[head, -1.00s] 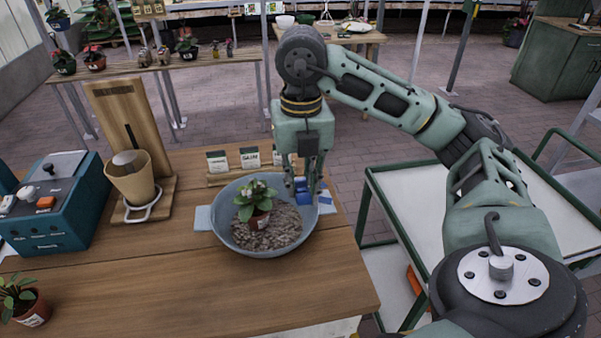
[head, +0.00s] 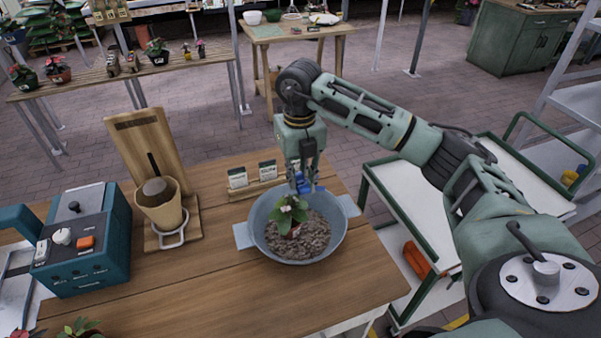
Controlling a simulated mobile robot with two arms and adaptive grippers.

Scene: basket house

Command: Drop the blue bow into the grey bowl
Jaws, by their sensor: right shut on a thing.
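The grey bowl (head: 253,232) stands on the wooden table and holds soil and a potted plant (head: 288,215) with green leaves and pale flowers. My right gripper (head: 303,189) points down over the far rim of the bowl. It is shut on the blue bow (head: 307,183), which shows between and beside the fingers. The fingers partly hide the bow. I cannot tell how high it is above the rim. My left gripper is not in view.
Small seed packets in a wooden holder (head: 252,190) stand just behind the bowl. A wooden stand with a tan cup (head: 160,208) and a teal machine (head: 95,255) are to the left. A white-topped green cart (head: 395,195) is to the right. The front of the table (head: 230,295) is clear.

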